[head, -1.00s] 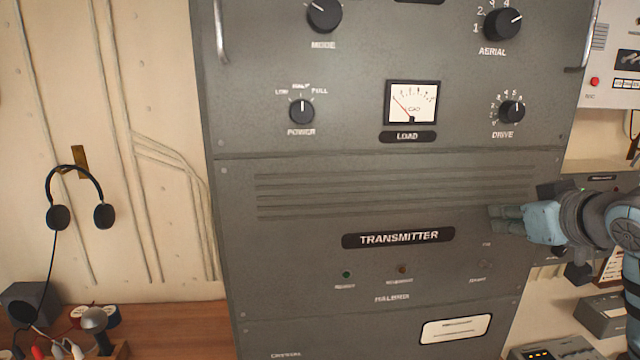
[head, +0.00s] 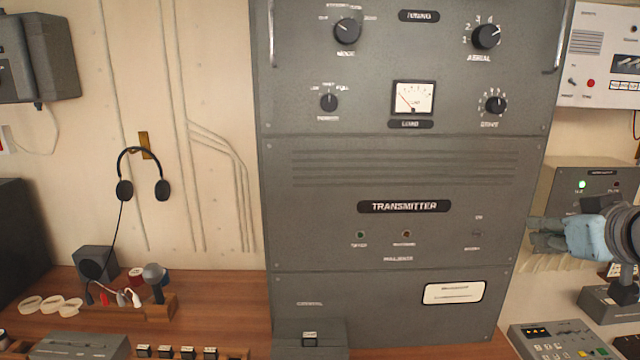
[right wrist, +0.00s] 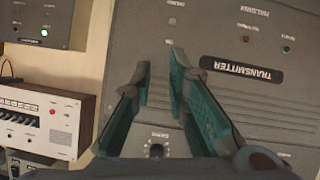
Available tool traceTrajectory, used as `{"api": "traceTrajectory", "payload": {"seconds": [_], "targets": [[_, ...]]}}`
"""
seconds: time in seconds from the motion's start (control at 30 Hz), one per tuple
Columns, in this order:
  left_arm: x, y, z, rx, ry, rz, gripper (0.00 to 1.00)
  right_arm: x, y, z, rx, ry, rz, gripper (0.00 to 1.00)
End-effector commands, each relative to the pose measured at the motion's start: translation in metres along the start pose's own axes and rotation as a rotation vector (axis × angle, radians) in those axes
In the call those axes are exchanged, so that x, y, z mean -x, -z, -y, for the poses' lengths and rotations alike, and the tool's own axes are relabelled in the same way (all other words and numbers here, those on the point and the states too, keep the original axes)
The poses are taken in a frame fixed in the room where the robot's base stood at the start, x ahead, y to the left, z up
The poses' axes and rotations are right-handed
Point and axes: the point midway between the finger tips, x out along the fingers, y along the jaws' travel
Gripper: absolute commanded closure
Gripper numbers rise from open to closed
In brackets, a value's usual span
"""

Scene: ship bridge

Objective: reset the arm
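My right gripper (head: 538,234) comes in from the right edge of the head view, in front of the lower right edge of the grey transmitter cabinet (head: 400,255). In the right wrist view the fingers of my right gripper (right wrist: 160,75) are apart with nothing between them. The cabinet panel (right wrist: 225,105) lies beyond the fingertips and appears upside down there. I cannot tell the exact gap to it. My left arm and gripper are in neither view.
A wooden desk (head: 225,330) below holds a microphone (head: 153,275) and a dark speaker box (head: 95,262). Headphones (head: 142,175) hang on the wall. A grey unit with a lit green lamp (head: 582,185) and a white panel (head: 598,60) stand at the right.

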Motion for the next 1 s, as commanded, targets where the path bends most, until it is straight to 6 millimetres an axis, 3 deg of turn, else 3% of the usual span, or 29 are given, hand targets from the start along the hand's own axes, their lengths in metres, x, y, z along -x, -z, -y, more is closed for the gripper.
{"api": "traceTrajectory", "payload": {"seconds": [0.37, 0.57, 0.67, 0.8, 0.87, 1.0], "targets": [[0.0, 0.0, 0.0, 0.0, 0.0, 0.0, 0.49, -0.04, -0.052, 0.039, 0.036, 0.043, 0.086, 0.85], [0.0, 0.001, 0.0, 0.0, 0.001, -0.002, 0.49, -0.064, -0.11, 0.068, 0.057, 0.073, 0.167, 0.85], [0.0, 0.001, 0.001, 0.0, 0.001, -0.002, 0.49, -0.075, -0.155, 0.089, 0.065, 0.094, 0.225, 0.85], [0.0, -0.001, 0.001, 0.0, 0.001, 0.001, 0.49, -0.079, -0.234, 0.122, 0.07, 0.125, 0.328, 0.85], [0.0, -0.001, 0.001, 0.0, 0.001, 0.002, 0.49, -0.074, -0.274, 0.138, 0.07, 0.137, 0.379, 0.85], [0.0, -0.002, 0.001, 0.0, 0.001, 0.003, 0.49, -0.047, -0.363, 0.168, 0.057, 0.152, 0.507, 0.85]]}}
